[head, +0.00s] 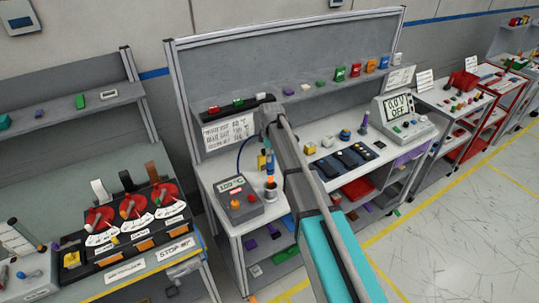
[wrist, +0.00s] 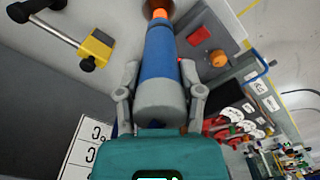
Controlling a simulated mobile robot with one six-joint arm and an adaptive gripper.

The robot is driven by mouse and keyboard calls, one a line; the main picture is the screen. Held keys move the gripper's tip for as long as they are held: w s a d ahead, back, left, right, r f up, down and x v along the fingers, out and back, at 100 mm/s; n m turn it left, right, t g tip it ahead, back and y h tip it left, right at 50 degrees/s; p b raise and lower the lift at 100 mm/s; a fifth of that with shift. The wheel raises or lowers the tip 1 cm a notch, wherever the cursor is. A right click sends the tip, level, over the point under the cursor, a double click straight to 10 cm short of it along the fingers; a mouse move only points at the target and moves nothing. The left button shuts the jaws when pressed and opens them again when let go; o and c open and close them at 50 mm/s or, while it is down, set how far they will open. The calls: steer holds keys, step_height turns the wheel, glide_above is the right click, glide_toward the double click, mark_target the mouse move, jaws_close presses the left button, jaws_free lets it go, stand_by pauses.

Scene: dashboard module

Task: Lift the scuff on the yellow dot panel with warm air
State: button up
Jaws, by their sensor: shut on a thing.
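My gripper (wrist: 159,68) is shut on a blue hot-air tool (wrist: 158,55) with a grey rear end and an orange nozzle. The tool also shows in the head view (head: 269,160), upright above a small holder cup (head: 271,192). The nozzle end meets the cup (wrist: 157,5) in the wrist view; how deep it sits is unclear. The heater unit (head: 238,198) beside it has a display that seems to read 120 °C. Dark panels (head: 345,160) with small dots lie farther right on the bench; the yellow dot and any scuff are too small to make out.
A yellow block with a black-ended metal bar (wrist: 97,46) stands close to the tool. A shelf (head: 310,91) with small coloured items runs behind. Small blocks and knobs stand near the panels.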

stand_by(0.4)
steer(key=shift+r+p, duration=4.3)
steer(key=shift+f, duration=0.2)
